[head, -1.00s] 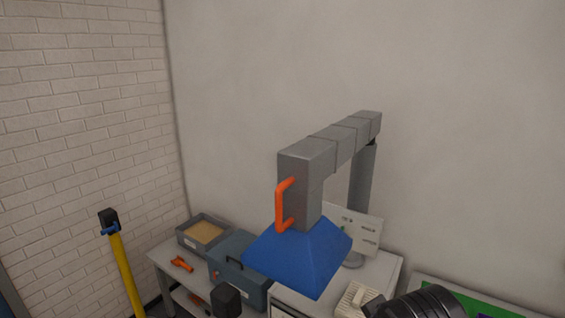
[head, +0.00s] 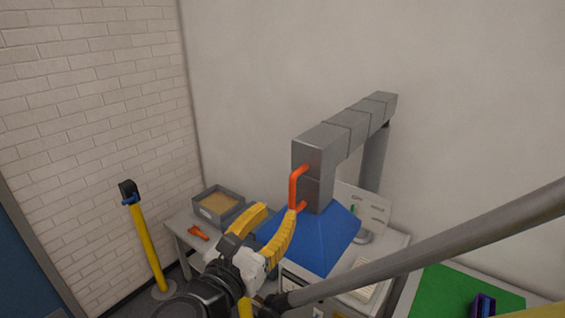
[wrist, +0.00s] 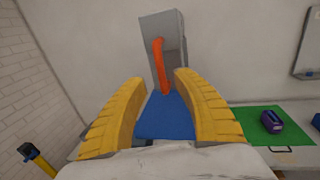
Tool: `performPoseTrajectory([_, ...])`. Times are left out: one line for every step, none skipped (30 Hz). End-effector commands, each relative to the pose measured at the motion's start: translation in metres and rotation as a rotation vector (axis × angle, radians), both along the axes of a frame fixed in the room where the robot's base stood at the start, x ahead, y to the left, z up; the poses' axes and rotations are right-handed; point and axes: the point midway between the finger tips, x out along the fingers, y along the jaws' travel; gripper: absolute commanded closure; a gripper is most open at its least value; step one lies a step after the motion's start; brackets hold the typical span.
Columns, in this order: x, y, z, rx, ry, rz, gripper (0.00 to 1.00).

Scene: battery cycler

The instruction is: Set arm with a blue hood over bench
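The grey jointed arm (head: 345,132) stands against the back wall, with a blue hood (head: 322,243) hanging at its near end. An orange handle (head: 294,187) is fixed to the front of the arm's end, just above the hood. My gripper (head: 279,216) is open, its yellow fingers pointing up toward the handle. In the wrist view the handle (wrist: 161,66) shows ahead, between and beyond the open fingertips, with nothing held. The hood (wrist: 165,118) shows between the fingers. In the head view one fingertip overlaps the handle's lower end; I cannot tell if they touch.
A bench (head: 184,238) holds a grey tray (head: 217,208) and an orange tool (head: 198,232). A yellow post (head: 147,245) stands at the left. A green mat (head: 450,290) with a purple item (head: 483,305) lies at the right. A white panel (head: 375,208) stands behind the hood.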

Motion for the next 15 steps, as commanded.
performPoseTrajectory([0.010,-0.006,0.002,0.001,0.000,-0.006,0.64])
performPoseTrajectory([0.015,-0.010,0.002,0.001,0.000,-0.007,0.64])
performPoseTrajectory([0.023,-0.014,0.002,0.001,0.000,-0.006,0.64])
performPoseTrajectory([0.028,-0.016,0.002,0.001,0.000,-0.006,0.64])
performPoseTrajectory([0.034,-0.019,0.002,0.002,0.000,-0.006,0.64])
performPoseTrajectory([0.041,-0.022,0.001,0.003,0.001,-0.006,0.64])
performPoseTrajectory([0.046,-0.025,0.001,0.003,0.001,-0.006,0.64])
performPoseTrajectory([0.050,-0.027,0.001,0.003,0.001,-0.005,0.64])
performPoseTrajectory([0.056,-0.030,0.001,0.003,0.001,-0.005,0.64])
performPoseTrajectory([0.059,-0.031,0.001,0.003,0.001,-0.004,0.64])
performPoseTrajectory([0.063,-0.032,0.001,0.003,0.001,-0.003,0.64])
performPoseTrajectory([0.066,-0.035,0.001,0.004,0.000,-0.003,0.64])
performPoseTrajectory([0.068,-0.035,0.001,0.004,0.000,-0.003,0.64])
performPoseTrajectory([0.070,-0.036,0.001,0.004,0.000,-0.002,0.64])
performPoseTrajectory([0.072,-0.037,0.001,0.004,0.000,-0.001,0.64])
